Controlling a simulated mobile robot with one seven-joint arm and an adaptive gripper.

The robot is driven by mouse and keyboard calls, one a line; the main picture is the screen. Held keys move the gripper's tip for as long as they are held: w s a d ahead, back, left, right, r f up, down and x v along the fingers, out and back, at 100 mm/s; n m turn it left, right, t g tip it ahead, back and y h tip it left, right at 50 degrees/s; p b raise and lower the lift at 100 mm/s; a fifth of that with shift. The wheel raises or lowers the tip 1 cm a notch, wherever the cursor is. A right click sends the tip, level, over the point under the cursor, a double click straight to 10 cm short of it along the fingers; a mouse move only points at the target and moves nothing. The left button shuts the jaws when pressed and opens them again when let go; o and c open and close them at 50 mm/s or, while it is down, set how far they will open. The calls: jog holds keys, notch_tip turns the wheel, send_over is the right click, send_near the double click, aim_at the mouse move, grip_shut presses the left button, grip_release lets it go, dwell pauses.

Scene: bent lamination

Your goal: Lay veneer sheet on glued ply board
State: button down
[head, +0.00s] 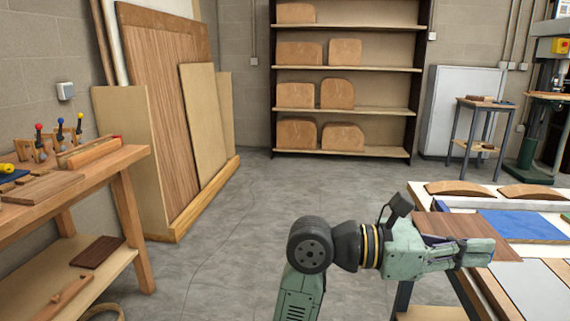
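A dark reddish-brown wood sheet (450,224), which looks like a veneer sheet, is at the left side of the white-topped table on the right. My gripper (485,252) is in front of it, pointing right, and hides its near part. I cannot tell whether the fingers are apart, shut or gripping the sheet. A blue-faced board (525,226) lies on the table to the right of the sheet. I cannot tell whether it is the glued ply board.
Curved wood pieces (459,188) lie at the table's back, and pale boards (527,288) near its front. A workbench (105,170) with clamps stands at left, beside leaning panels (160,110). A shelf (345,105) stands at the back. The middle floor is clear.

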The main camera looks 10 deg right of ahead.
aim_at(430, 232)
jog(key=w+f+n+t, duration=0.1)
jog(key=w, duration=0.1)
jog(key=w+a+f+t, duration=0.1)
jog(key=w, duration=0.2)
jog(key=w+f+n+t, duration=0.1)
jog(key=w+t, duration=0.1)
jog(key=w, duration=0.1)
jog(key=shift+w+a+n, duration=0.1)
jog(key=shift+a+n, duration=0.05)
jog(key=shift+n, duration=0.15)
jog(key=w+a+f+n+t+y, duration=0.3)
jog(key=w+a+f+n+t, duration=0.2)
jog(key=w+a+f+t, duration=0.4)
jog(key=w+a+f+n+t+y, duration=0.3)
jog(key=w+a+f+n+t, duration=0.25)
jog(key=w+f, duration=0.6)
jog(key=a+f+n+t+y, duration=0.1)
jog(key=a+f+n+y, duration=0.2)
jog(key=f, duration=0.8)
jog(key=s+a+f+n+t+y, duration=0.1)
jog(key=a+f+n+y, duration=0.3)
jog(key=a+f+y, duration=0.4)
jog(key=a+f+t, duration=0.1)
jog(key=a+f, duration=0.2)
jog(key=a, duration=0.1)
jog(key=shift+s+f+y, duration=0.15)
jog(key=shift+f+y, duration=0.1)
jog(key=shift+y, duration=0.05)
jog(key=shift+d, duration=0.15)
